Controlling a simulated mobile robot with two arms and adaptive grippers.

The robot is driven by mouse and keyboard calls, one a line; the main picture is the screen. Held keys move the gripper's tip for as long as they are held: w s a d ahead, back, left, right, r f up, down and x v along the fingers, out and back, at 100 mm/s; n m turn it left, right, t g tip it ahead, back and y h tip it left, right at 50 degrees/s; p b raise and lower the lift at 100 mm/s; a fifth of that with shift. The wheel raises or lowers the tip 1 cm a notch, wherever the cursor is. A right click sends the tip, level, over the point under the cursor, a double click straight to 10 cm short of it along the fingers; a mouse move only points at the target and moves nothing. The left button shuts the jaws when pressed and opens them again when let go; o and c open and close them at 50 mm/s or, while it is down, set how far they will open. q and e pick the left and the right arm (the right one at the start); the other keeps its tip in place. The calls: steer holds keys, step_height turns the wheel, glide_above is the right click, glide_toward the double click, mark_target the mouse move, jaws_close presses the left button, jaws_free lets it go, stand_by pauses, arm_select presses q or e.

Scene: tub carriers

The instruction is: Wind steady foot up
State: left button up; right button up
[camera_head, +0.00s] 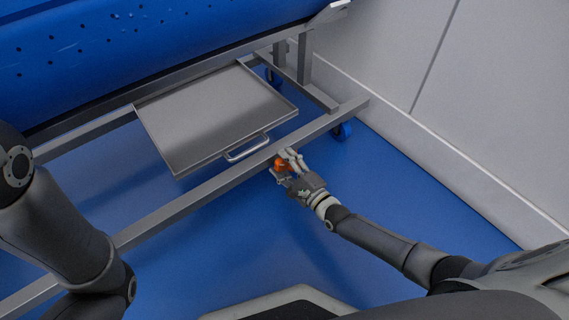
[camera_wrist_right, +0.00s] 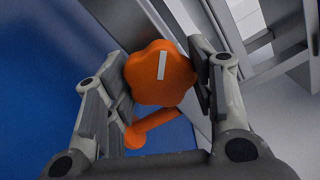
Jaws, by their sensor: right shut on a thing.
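The steady foot's orange lobed knob (camera_wrist_right: 163,84) has a white line on its face and an orange handle (camera_wrist_right: 155,127) sticking out below it. In the head view the orange knob (camera_head: 281,164) is beside the carrier's lower front rail. My right gripper (camera_wrist_right: 160,75) is shut on the knob, with a finger pad on each side of it. The gripper also shows in the head view (camera_head: 290,165), at the rail. The foot's lower end is hidden. My left arm comes in at the left, but its gripper is out of view.
The tub carrier has a grey frame (camera_head: 200,197), a blue tub (camera_head: 120,50) above and a grey drip tray (camera_head: 215,110) with a handle. Blue castors (camera_head: 342,130) stand near the white wall (camera_head: 430,90) on the right. The blue floor (camera_head: 400,190) in front is clear.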

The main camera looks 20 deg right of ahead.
steer(key=o, duration=1)
steer(key=v, duration=1.2)
